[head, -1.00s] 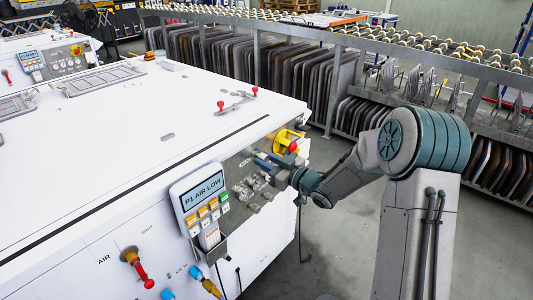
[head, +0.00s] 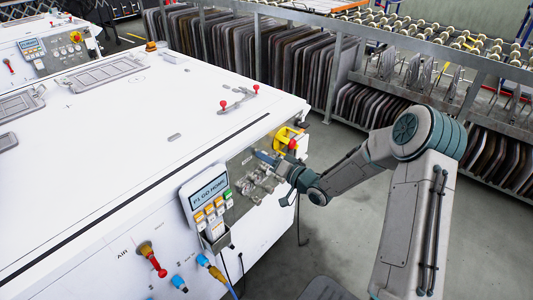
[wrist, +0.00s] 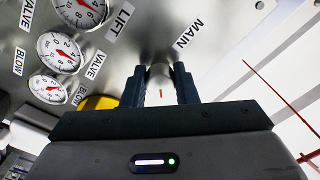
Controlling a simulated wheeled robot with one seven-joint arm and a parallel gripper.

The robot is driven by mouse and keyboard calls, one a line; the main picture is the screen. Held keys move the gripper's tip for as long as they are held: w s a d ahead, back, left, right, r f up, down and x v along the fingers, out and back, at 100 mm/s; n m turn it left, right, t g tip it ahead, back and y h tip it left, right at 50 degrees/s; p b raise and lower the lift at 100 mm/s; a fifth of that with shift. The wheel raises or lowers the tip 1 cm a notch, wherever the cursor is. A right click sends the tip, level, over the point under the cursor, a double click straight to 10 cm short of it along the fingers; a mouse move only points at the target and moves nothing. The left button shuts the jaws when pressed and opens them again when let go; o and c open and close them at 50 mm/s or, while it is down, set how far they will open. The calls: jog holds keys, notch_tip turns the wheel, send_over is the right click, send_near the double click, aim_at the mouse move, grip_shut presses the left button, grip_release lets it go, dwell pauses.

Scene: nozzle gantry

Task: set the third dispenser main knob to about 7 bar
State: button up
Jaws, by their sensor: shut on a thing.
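My gripper (wrist: 160,88) is shut on a grey knob (wrist: 160,76) beside the label MAIN (wrist: 188,31) in the wrist view. The knob sits between the two dark fingertips and shows a short red mark on its face. In the head view my gripper (head: 281,166) is at the dispenser panel (head: 238,205) on the end of the white machine, and it hides the knob there. Three white gauges with red needles, the middle one (wrist: 59,50) among them, are left of the knob in the wrist view. The top gauge is cut off. No gauge clearly marked MAIN is visible.
A control box (head: 207,206) with a display reading about "P1 GO HOME" hangs left of my gripper. A yellow part with a red knob (head: 292,144) is just behind it. Racks of dark panels (head: 290,62) stand at the back. Grey floor (head: 330,235) is clear on the right.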

jog(key=shift+m+p, duration=0.6)
jog(key=shift+m, duration=0.5)
jog(key=shift+f, duration=0.1)
jog(key=o, duration=1)
jog(key=v, duration=1.4)
jog(key=shift+a, duration=0.1)
